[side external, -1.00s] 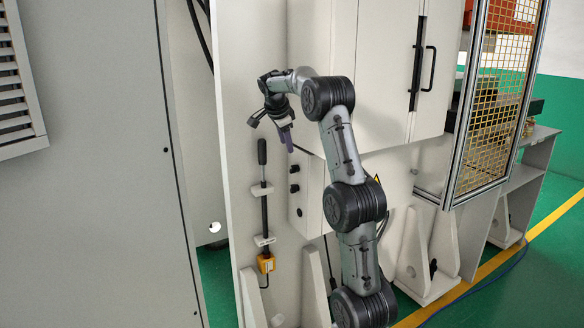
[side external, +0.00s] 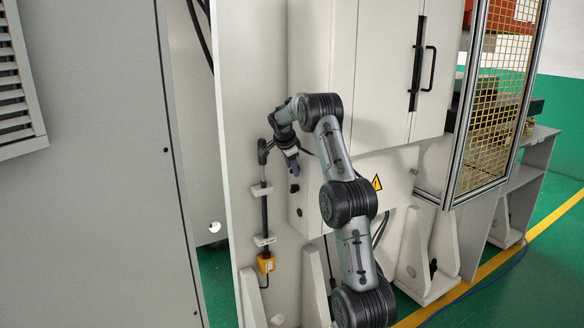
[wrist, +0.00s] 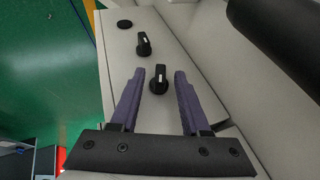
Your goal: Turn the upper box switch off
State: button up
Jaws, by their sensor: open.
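The upper box switch (wrist: 159,82) is a black rotary knob with a white mark, on the sloping face of a pale box (side external: 308,205). In the wrist view it appears between the fingertips of my gripper (wrist: 159,74), its mark pointing toward the picture top. I cannot tell whether the fingers touch it. My gripper (side external: 293,166) is open, with purple fingers, and hides the upper switch in the side view. The lower box switch (wrist: 143,44) is a similar knob farther along the face, also seen in the side view (side external: 294,188).
A round black fitting (wrist: 125,24) lies beyond the lower switch. A cabinet with a black handle (side external: 431,68) is above right.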

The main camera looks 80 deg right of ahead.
grip_shut()
dwell(0.3)
jog(key=shift+w+d+n+g+y, duration=0.15)
jog(key=shift+g+y, duration=0.4)
jog(key=shift+y, duration=0.05)
jog(key=shift+w+d+n+g+y, duration=0.1)
jog(key=shift+d+n+g+y, duration=0.05)
jog(key=shift+g+y, duration=0.45)
jog(key=shift+r+g+y, duration=0.1)
jog(key=shift+g+y, duration=0.15)
jog(key=shift+y, duration=0.05)
grip_release()
jog(key=shift+a, duration=0.1)
